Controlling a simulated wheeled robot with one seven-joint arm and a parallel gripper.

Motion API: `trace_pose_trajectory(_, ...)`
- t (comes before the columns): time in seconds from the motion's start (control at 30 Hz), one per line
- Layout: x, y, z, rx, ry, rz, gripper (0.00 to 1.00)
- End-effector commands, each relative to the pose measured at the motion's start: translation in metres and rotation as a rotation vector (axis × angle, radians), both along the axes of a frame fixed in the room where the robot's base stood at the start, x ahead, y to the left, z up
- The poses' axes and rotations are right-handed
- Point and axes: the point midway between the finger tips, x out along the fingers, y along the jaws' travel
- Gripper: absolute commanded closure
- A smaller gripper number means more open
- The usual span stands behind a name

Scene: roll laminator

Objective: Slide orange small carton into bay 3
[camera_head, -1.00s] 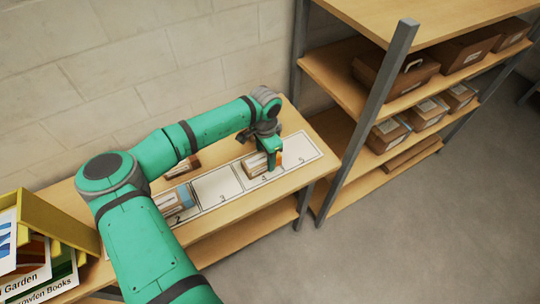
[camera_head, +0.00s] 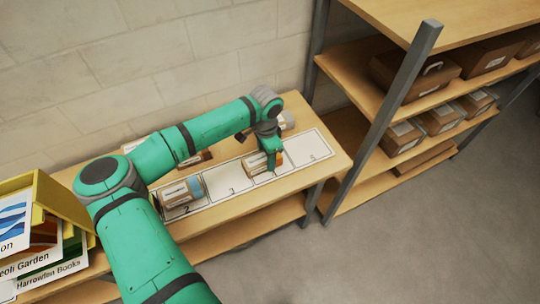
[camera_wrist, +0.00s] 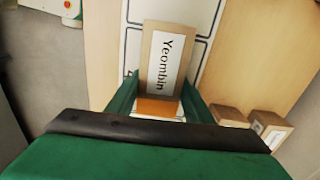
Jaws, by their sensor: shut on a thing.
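The brown carton (camera_head: 256,164) with a white label and an orange end lies on the white numbered strip (camera_head: 222,184), at bay 4 near the bay 3 side. In the wrist view its label (camera_wrist: 167,62) reads "Yeombin" and its orange end (camera_wrist: 157,107) is between my fingers. My gripper (camera_head: 271,158) is shut on the carton from above, close to the strip. Bay 3 (camera_head: 231,186) shows bare, on the left of the carton. Part of the carton and of bay 4 is hidden behind my gripper.
Another carton (camera_head: 181,191) with a blue end lies in bay 2. A dark carton (camera_head: 195,158) lies behind the strip. Bay 5 (camera_head: 308,152) is empty. A yellow book holder (camera_head: 55,212) stands at left, and a shelf rack (camera_head: 385,110) with brown boxes at right.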

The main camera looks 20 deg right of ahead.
Motion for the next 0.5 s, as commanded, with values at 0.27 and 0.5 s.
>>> trace_pose_trajectory(0.27, -0.001, 0.014, 0.000, 0.001, 0.000, 0.005, 0.79)
trace_pose_trajectory(0.5, -0.002, 0.026, 0.000, 0.001, 0.000, 0.007, 0.79)
